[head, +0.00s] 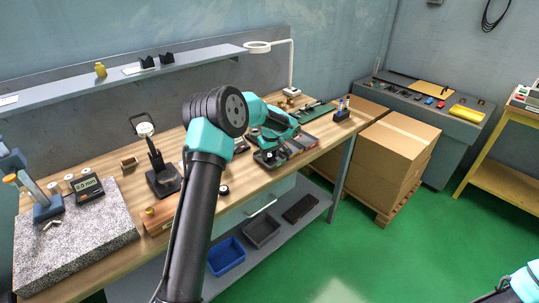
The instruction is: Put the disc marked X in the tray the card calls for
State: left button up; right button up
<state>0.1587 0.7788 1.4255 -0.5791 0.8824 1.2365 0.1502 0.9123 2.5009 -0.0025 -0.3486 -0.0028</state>
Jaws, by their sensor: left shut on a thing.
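My left arm reaches over the wooden bench (115,192), and its gripper (268,153) is low over the bench's right part. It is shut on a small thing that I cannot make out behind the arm. No X mark is legible. A small dark round piece with a light top (223,190) lies on the bench beside my arm. Below the bench, a shelf holds a blue tray (227,257), a dark grey tray (262,230) and a black tray (300,209). I cannot identify a readable card. My right gripper is not in view; only part of that arm shows at bottom right.
A granite slab (90,235) at left carries a gauge stand and a digital display (88,188). A black stand (160,172) stands near the middle. A lamp (258,47) rises at the back. Cardboard boxes (397,150) stand right of the bench, with clear green floor in front.

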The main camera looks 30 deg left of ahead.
aim_at(271, 157)
pick_arm(q)
jog(key=o, duration=0.8)
jog(key=shift+f, duration=0.15)
jog(key=r, duration=0.8)
jog(key=d+r, duration=0.1)
jog(key=r, duration=0.3)
jog(key=shift+s+d+r, duration=0.1)
jog(key=shift+s+r, duration=0.05)
jog(key=shift+s, duration=0.2)
